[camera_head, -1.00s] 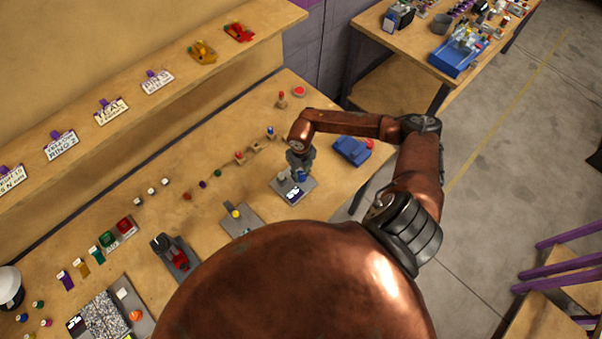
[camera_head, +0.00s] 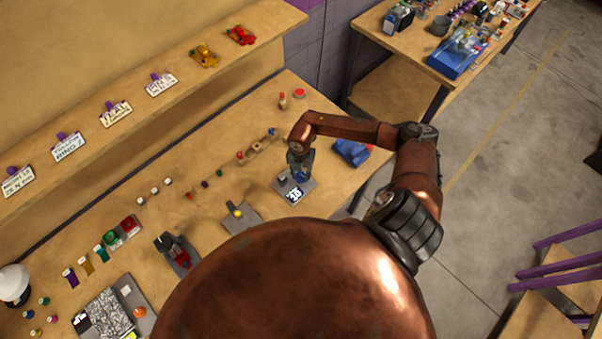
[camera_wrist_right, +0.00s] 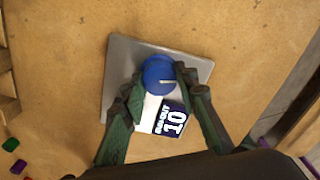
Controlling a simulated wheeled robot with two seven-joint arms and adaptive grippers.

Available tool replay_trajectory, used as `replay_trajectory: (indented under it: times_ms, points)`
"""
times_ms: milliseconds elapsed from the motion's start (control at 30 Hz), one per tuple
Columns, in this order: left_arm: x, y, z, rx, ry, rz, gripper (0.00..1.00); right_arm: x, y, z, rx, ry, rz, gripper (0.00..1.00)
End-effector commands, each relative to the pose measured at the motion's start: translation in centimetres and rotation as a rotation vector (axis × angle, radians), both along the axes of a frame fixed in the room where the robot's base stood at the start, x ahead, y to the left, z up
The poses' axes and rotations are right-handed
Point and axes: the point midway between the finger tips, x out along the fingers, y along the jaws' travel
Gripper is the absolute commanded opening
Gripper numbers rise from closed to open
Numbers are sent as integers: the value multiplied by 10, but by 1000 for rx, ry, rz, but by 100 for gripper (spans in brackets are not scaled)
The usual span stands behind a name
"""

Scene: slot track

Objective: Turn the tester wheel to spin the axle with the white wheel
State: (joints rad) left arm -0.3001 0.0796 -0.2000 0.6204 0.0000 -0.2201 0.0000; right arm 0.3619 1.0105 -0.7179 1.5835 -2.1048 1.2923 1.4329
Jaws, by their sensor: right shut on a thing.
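A grey plate (camera_head: 306,184) lies on the bench and carries a blue round wheel (camera_wrist_right: 158,73) with a pale mark on top. I take it for the tester wheel. A dark display (camera_wrist_right: 172,119) with white characters, seemingly "10", sits beside it; it also shows in the head view (camera_head: 294,195). My right gripper (camera_wrist_right: 160,78) is over the plate, its fingers on both sides of the blue wheel and shut on it. A pale strip (camera_wrist_right: 149,112) lies beside the display. I cannot make out an axle with a white wheel on this plate. My left gripper is not in view.
A blue object (camera_head: 351,152) lies right of the plate. A grey plate with a yellow piece (camera_head: 238,211) lies to its left. Small white pieces (camera_head: 154,191) stand farther left. A shelf with signs (camera_head: 115,114) runs behind.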

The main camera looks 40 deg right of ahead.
Motion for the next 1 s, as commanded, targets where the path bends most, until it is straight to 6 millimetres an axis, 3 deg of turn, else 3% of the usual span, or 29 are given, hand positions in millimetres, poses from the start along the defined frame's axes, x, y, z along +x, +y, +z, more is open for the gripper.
replay_trajectory:
  times_ms: [300,767,800,1000]
  points:
    - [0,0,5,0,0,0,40,2,-1,2,-2,-4,-101,4]
    - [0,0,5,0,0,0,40,2,-1,1,-2,-4,-115,4]
    - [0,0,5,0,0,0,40,2,-1,1,-2,-4,-115,28]
    - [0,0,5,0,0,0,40,1,-1,1,-2,-2,-114,42]
